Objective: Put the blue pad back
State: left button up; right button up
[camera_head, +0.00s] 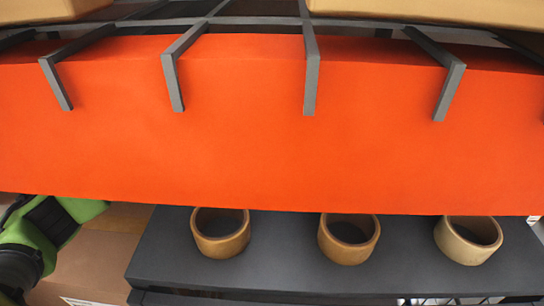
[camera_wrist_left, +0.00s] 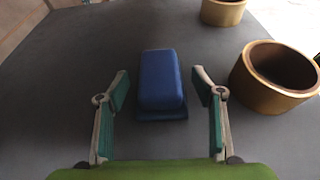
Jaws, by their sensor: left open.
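The blue pad (camera_wrist_left: 161,80) shows in the left wrist view, on a dark grey surface (camera_wrist_left: 85,50). It is a rounded block with a darker, wider base at its near end. My left gripper (camera_wrist_left: 160,76) is open, with one finger on each side of the pad and a visible gap on both sides. Whether the pad lies at finger height or lower, I cannot tell. In the head view only green and black parts of my left arm (camera_head: 50,222) show at the lower left, and the pad is not visible there. My right gripper is not in view.
A large orange beam (camera_head: 250,130) crosses the head view above a dark grey shelf (camera_head: 290,270). Three tan ring-like cups stand on that shelf: left (camera_head: 221,245), middle (camera_head: 347,252) and right (camera_head: 455,248). One cup (camera_wrist_left: 245,88) is close to the right finger in the wrist view.

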pick_arm(q)
jog(key=b+v, duration=0.2)
jog(key=v, duration=0.1)
jog(key=b+v, duration=0.1)
jog(key=v, duration=0.1)
jog(key=shift+a+f+b, duration=0.25)
jog(key=shift+f+b, duration=0.05)
jog(key=shift+b, duration=0.1)
jog(key=a+b, duration=0.5)
jog(key=a, duration=0.5)
jog(key=shift+a+r, duration=0.15)
jog(key=shift+a, duration=0.05)
jog(key=shift+a+r, duration=0.15)
jog(key=shift+a, duration=0.4)
